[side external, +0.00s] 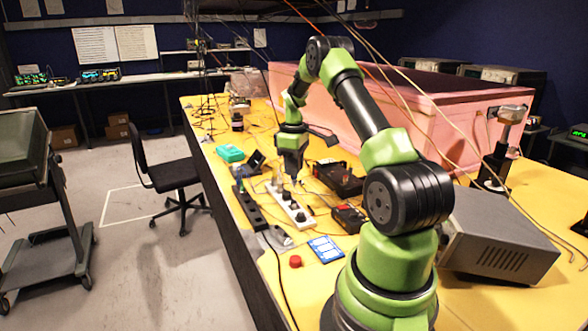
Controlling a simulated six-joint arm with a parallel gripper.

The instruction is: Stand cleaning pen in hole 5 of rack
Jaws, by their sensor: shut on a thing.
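My gripper (293,176) points down over the yellow bench, above the far part of a long white strip. Its jaws are shut on a thin, pale thing, apparently the cleaning pen, too small here to show its shape or tilt. The white strip (300,217) has a row of dark round spots or pieces on top. A long black strip (249,209) lies parallel to it on the left, near the bench edge. I cannot tell for sure which strip is the rack, nor make out hole 5. I cannot tell whether the held thing touches the white strip.
A black box (339,178) and a smaller black-and-red device (349,217) lie right of the white strip. A blue-and-white card (326,249) and a red knob (295,261) lie in front. A teal item (230,153) lies behind. The pink foam enclosure (425,108) and loose cables limit room.

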